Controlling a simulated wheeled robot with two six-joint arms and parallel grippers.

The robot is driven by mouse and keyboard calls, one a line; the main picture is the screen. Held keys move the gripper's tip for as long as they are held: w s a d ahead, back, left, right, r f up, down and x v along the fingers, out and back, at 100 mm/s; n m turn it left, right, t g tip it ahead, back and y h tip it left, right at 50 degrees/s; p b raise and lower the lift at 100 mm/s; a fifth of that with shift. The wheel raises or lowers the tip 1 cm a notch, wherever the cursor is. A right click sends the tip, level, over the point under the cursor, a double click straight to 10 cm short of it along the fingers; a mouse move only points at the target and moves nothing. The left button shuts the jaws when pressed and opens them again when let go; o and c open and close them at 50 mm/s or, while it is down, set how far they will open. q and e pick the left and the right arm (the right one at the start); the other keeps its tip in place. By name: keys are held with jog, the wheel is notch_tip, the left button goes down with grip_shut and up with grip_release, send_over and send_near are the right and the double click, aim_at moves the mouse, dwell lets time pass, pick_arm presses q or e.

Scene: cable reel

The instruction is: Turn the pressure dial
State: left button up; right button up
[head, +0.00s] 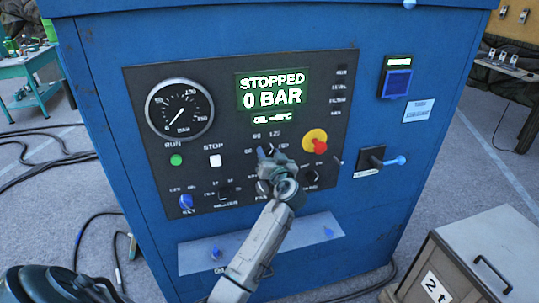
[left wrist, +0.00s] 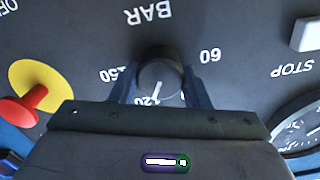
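The pressure dial (left wrist: 160,78) is a dark round knob on the black control panel, with numbers printed around it. Its white pointer line faces the 120 mark in the left wrist view, where the panel appears upside down. My left gripper (left wrist: 160,88) has one finger on each side of the knob, close against it, and looks shut on it. In the head view my left gripper (head: 268,156) is at the panel below the display and hides most of the dial. The green display (head: 272,92) reads STOPPED and 0 BAR. My right gripper is not in view.
A red and yellow emergency knob (head: 315,142) is right of the dial. The round gauge (head: 179,108), green RUN button (head: 176,160) and white STOP button (head: 215,160) are left. A black lever switch (head: 371,158) is farther right. A grey cabinet (head: 478,262) stands lower right.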

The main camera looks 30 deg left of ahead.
pick_arm(q)
jog(key=shift+m, duration=0.3)
jog(key=shift+m+b, duration=0.4)
jog(key=shift+m, duration=0.5)
jog(key=m, duration=0.2)
jog(key=shift+m, duration=0.3)
jog(key=m, duration=0.3)
jog(key=shift+m+p, duration=0.55)
jog(key=shift+m, duration=1.25)
jog(key=shift+f+m, duration=0.1)
jog(key=shift+m, duration=0.2)
jog(key=o, duration=1)
jog(key=shift+c, duration=0.2)
jog(key=shift+d, duration=0.1)
